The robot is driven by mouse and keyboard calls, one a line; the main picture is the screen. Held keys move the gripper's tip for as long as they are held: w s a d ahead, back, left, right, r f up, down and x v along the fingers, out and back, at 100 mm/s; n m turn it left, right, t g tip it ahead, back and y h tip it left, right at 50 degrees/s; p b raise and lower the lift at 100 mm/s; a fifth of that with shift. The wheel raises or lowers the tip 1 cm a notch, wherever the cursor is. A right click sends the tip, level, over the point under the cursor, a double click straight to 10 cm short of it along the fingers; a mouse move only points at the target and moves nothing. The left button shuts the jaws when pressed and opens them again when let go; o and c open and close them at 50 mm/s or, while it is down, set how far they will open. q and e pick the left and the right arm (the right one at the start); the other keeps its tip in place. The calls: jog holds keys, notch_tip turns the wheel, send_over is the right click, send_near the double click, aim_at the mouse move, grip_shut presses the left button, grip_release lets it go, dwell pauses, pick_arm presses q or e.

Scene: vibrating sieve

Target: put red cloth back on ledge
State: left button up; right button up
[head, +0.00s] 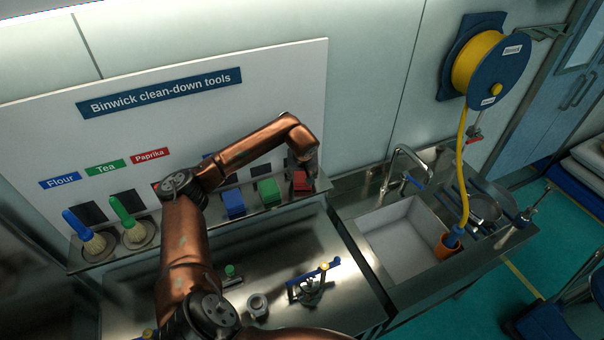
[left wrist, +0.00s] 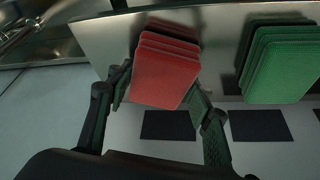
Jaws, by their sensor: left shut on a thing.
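The red cloth (head: 301,181) is a folded, layered stack at the right end of the steel ledge (head: 205,215). It also shows in the left wrist view (left wrist: 167,68), between the fingers of my left gripper (left wrist: 160,95). In the head view my left gripper (head: 301,172) reaches down onto the cloth from above and is shut on it. The cloth is at the ledge surface; whether it rests fully on it I cannot tell.
A green cloth (head: 268,191) and a blue cloth (head: 233,203) sit left of the red one. Brushes with blue (head: 77,224) and green (head: 122,212) handles stand at the ledge's left. A sink (head: 402,243) with a tap is at right.

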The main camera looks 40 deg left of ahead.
pick_arm(q)
jog(key=o, duration=1.1)
jog(key=shift+f, duration=0.15)
jog(key=shift+r, duration=0.25)
jog(key=b+v, duration=0.3)
jog(key=v, duration=0.7)
jog(key=shift+d+r, duration=0.1)
jog(key=shift+d, duration=0.05)
jog(key=shift+v, duration=0.85)
jog(key=shift+s, duration=0.1)
